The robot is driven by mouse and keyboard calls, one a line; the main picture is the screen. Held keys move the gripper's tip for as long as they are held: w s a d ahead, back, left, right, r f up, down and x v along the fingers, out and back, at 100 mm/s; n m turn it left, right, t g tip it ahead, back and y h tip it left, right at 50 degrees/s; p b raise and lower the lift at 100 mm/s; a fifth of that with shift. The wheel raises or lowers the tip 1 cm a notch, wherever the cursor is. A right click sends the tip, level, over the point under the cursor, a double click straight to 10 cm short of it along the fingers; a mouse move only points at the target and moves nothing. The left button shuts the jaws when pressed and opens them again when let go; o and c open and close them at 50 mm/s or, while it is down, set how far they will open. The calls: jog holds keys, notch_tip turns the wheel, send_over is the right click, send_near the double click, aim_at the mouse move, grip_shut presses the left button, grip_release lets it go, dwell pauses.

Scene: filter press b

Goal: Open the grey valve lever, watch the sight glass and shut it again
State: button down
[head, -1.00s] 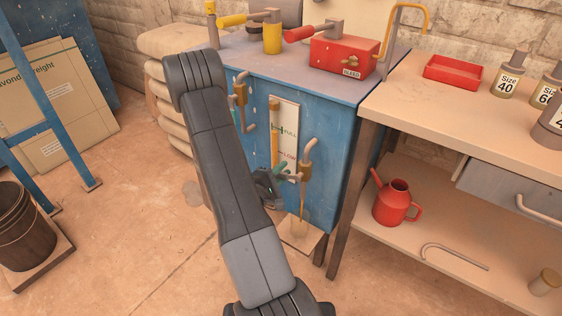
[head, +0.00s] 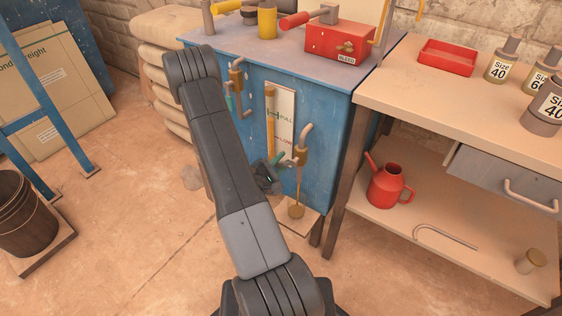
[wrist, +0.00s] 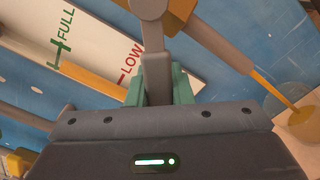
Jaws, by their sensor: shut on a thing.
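My gripper (head: 270,176) is at the blue cabinet's front, low down. In the wrist view its teal fingers (wrist: 158,88) are shut on the grey valve lever (wrist: 157,74), which stands between them. The valve's brass body (head: 300,155) sits under a bent grey pipe. A yellow-brown stream (head: 298,185) falls from the valve into a small clear cup (head: 296,211), where brown liquid shows. The sight glass, a yellow upright tube (head: 271,120), stands beside a white FULL/LOW plate (head: 287,112). It also shows in the wrist view (wrist: 90,82).
A second brass valve (head: 236,78) hangs on the cabinet (head: 335,120) left of the sight glass. To the right, a bench (head: 400,85) has a lower shelf with a red oil can (head: 388,187). Stacked sacks (head: 165,50) stand at left. Open floor lies in front.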

jog(key=c, duration=1.3)
grip_release()
jog(key=shift+s+a, duration=0.1)
jog(key=p+v, duration=0.1)
jog(key=v, duration=1.2)
jog(key=shift+s+a+p, duration=0.2)
jog(key=shift+s+p, duration=0.05)
jog(key=shift+p, duration=0.15)
